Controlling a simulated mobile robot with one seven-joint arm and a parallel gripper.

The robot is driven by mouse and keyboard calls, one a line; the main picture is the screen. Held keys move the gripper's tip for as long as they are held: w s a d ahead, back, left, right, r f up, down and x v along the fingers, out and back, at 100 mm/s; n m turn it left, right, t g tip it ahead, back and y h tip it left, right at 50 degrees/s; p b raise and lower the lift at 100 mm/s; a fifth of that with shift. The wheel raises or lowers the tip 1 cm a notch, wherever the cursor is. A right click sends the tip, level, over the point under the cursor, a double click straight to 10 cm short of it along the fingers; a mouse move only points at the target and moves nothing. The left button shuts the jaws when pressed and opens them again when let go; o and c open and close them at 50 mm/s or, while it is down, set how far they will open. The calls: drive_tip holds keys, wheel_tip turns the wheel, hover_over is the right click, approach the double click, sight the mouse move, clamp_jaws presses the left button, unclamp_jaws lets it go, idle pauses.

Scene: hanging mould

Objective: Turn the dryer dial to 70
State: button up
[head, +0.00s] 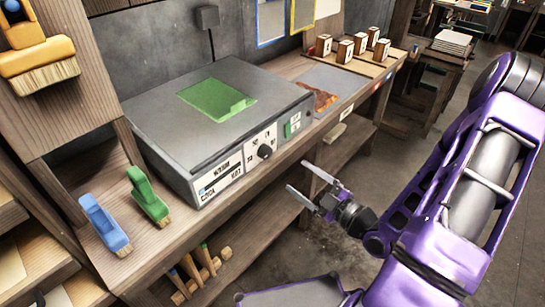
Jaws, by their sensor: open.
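The dryer (160,128) is a low grey box on the wooden bench, with a green patch on its top. Its front carries a white panel, and the black round dial (264,152) sits on that panel. The number marks around the dial are too small to read, so I cannot tell its setting. My gripper (297,178) is open and empty, in front of the bench edge, to the right of and lower than the dial in the picture. Its fingers point left toward the dryer's front and are apart from the dial.
A blue-handled brush (101,222) and a green-handled brush (149,196) stand at the bench's left end. Several wooden blocks (345,52) stand at the far right end. A lower shelf (245,243) with brushes runs under the bench. The floor right of the bench is open.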

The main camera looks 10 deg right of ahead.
sight(268, 154)
drive_tip(key=x, duration=1.1)
drive_tip(key=shift+w, duration=0.25)
clamp_jaws()
